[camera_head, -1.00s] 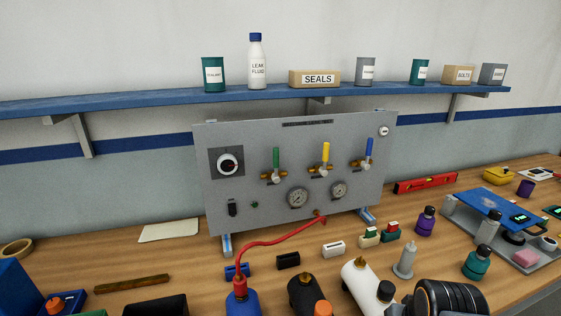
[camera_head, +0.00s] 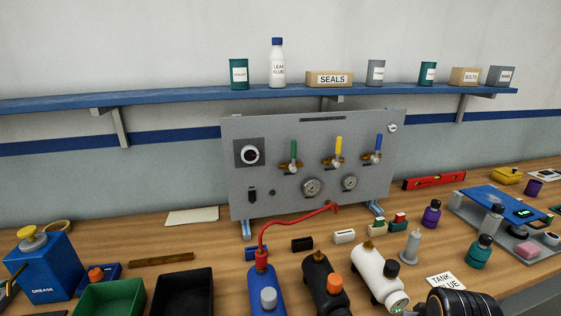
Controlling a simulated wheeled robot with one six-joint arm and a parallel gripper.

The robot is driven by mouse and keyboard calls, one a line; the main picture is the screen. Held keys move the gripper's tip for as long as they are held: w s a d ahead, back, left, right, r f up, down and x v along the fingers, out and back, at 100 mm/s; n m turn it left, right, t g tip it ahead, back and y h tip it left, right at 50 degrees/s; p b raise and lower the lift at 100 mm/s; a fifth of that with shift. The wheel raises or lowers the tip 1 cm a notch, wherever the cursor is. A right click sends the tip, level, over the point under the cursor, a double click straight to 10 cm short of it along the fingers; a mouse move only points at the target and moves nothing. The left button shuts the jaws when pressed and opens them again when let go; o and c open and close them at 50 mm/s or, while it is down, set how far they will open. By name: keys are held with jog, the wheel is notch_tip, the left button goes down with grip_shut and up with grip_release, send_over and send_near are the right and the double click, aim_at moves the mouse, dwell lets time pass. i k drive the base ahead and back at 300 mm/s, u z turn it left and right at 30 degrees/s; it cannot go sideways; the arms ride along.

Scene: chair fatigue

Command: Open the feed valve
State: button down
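A grey upright panel (camera_head: 300,202) stands on the workbench against the wall. It carries three valves with brass bodies: a green-handled valve (camera_head: 294,150), a yellow-handled valve (camera_head: 339,146) and a blue-handled valve (camera_head: 378,143). All three handles point up. Their labels are too small to read, so I cannot tell which is the feed valve. The panel also has a round knob (camera_head: 250,155), two gauges (camera_head: 312,187) (camera_head: 349,183) and a dark switch (camera_head: 252,195). My gripper's fingers are not in view.
A red hose (camera_head: 290,220) runs from the panel to a blue cylinder (camera_head: 263,284). A black cylinder (camera_head: 322,284) and a white cylinder (camera_head: 375,270) lie in front. Green (camera_head: 84,302) and black (camera_head: 163,300) bins stand left. A blue shelf (camera_head: 180,97) hangs above.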

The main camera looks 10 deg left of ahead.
aim_at(293, 155)
jog(key=k, duration=0.25)
jog(key=z, duration=1.15)
jog(key=i, duration=0.5)
jog(key=u, duration=3.4)
jog(key=i, duration=0.5)
